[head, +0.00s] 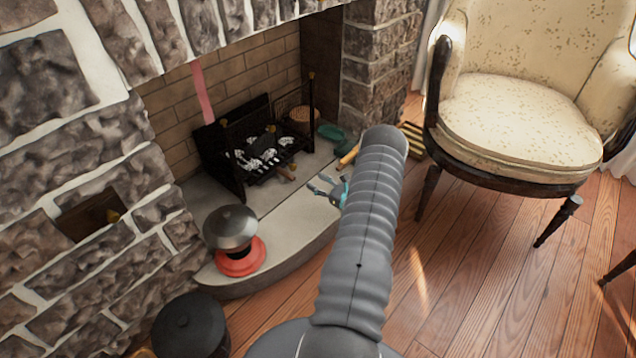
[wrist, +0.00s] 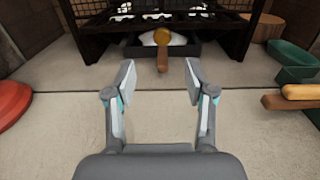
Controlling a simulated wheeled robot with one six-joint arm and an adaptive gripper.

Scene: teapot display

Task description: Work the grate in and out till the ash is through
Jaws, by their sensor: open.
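The black fire grate (head: 232,165) stands in the fireplace, with grey-white ash and dark lumps in it. Its lower front also shows at the top of the wrist view (wrist: 88,30). Below its bars sits a dark tray (wrist: 200,47) with a pale heap of ash (wrist: 149,40). A round brass-coloured knob (wrist: 162,36) and a brown handle (wrist: 163,60) stick out towards me; I cannot tell which part each belongs to. My gripper (wrist: 160,76) is open and empty, its fingertips just short of the handle, which lies between their lines. It also shows above the hearth (head: 322,185).
A red round base with a grey dome (head: 231,228) stands on the hearth's left. A green container (wrist: 292,58) and a yellow-brown bar (wrist: 302,91) lie to the right. The hearth slab (head: 285,225) is bare in front. A cream armchair (head: 515,110) stands right.

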